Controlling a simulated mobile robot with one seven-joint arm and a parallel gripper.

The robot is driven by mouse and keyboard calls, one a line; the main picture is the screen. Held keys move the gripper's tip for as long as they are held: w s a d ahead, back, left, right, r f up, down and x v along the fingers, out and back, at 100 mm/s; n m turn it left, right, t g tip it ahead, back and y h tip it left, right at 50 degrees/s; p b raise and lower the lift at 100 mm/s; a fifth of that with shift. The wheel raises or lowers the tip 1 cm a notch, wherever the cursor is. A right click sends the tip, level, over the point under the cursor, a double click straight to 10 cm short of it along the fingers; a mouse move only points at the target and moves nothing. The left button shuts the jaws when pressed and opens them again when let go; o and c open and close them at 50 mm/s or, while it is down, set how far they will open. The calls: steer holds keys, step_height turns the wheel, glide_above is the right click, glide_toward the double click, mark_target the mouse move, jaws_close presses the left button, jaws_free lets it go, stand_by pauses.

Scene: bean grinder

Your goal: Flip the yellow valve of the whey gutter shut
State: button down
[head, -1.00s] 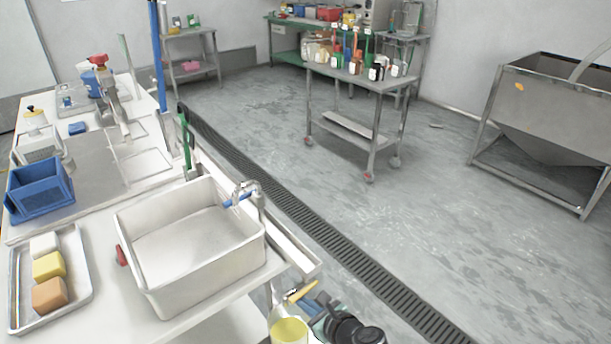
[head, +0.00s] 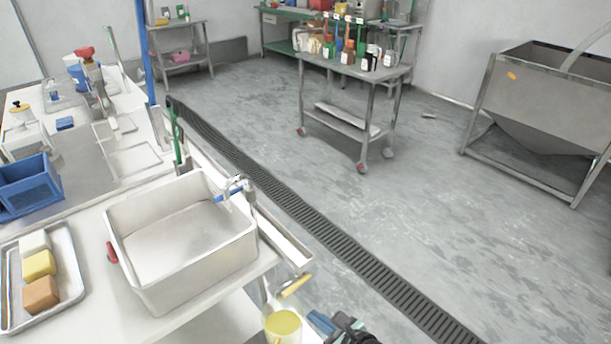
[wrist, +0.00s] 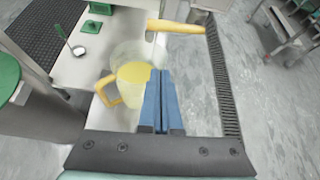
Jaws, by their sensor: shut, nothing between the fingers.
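The yellow valve handle (head: 295,285) sits at the near end of the metal whey gutter (head: 283,238), which runs along the table's right edge. In the wrist view the handle (wrist: 176,27) lies nearly crosswise, just beyond my fingertips. My gripper (wrist: 160,73) is shut and empty, its blue fingers together and apart from the handle. In the head view my gripper (head: 321,322) is low at the bottom edge, right of and below the handle. A clear jug (head: 283,326) with yellow liquid stands below the handle; its yellow-handled body (wrist: 133,74) is left of my fingers.
A white basin (head: 182,240) with a tap stands on the table left of the gutter. A tray (head: 62,300) of coloured blocks is further left. A floor drain grate (head: 345,257) runs past on the right, with open floor beyond.

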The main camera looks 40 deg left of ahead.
steer(key=shift+v, duration=1.55)
steer(key=shift+f, duration=0.1)
